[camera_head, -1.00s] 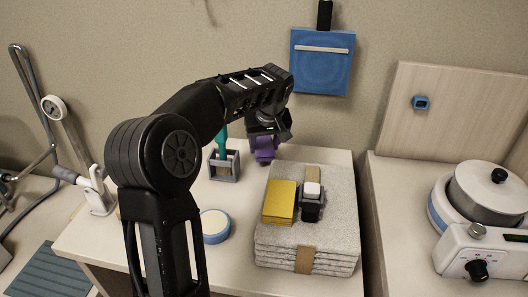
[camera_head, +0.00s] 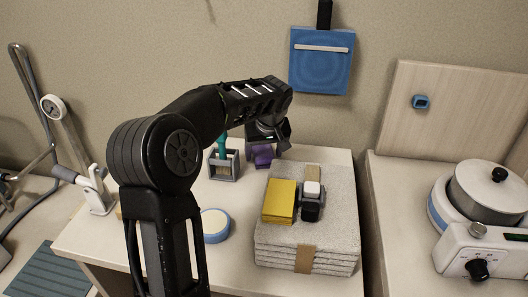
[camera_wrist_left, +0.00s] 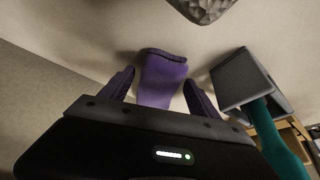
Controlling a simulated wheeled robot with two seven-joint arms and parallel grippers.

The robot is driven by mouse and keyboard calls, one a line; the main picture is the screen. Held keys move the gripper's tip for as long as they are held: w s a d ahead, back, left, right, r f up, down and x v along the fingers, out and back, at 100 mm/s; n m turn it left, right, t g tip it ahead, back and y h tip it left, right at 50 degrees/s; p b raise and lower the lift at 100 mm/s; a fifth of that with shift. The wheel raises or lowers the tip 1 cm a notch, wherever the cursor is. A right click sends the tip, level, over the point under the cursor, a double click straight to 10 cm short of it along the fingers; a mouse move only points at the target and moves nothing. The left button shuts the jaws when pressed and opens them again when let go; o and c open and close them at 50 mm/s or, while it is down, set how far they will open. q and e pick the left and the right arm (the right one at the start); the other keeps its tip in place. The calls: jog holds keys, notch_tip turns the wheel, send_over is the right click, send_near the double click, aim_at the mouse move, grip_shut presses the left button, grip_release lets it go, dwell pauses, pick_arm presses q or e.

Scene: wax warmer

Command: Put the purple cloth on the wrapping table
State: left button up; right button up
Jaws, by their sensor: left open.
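The purple cloth (camera_head: 262,156) lies as a small folded piece at the back of the light-topped table (camera_head: 185,245), right of a small grey holder. My left gripper (camera_head: 268,143) is just above and around it, with open jaws. In the left wrist view the purple cloth (camera_wrist_left: 162,78) shows between the two spread fingers of my left gripper (camera_wrist_left: 158,90), with a gap on each side. The cloth's near end is hidden behind the gripper body there. My right gripper is not in view.
The grey holder (camera_head: 224,172) with a teal-handled tool stands close left of the cloth. A stack of grey towels (camera_head: 335,225) bears a yellow block (camera_head: 280,201) and a small black-and-white item. A blue round tin (camera_head: 215,236) sits in front. A wax warmer (camera_head: 480,225) stands at right.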

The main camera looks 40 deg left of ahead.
pick_arm(q)
jog(key=shift+r, duration=0.15)
jog(key=shift+r, duration=0.2)
jog(key=v, duration=1.1)
jog(key=shift+d+r, duration=0.2)
jog(key=shift+r, duration=0.05)
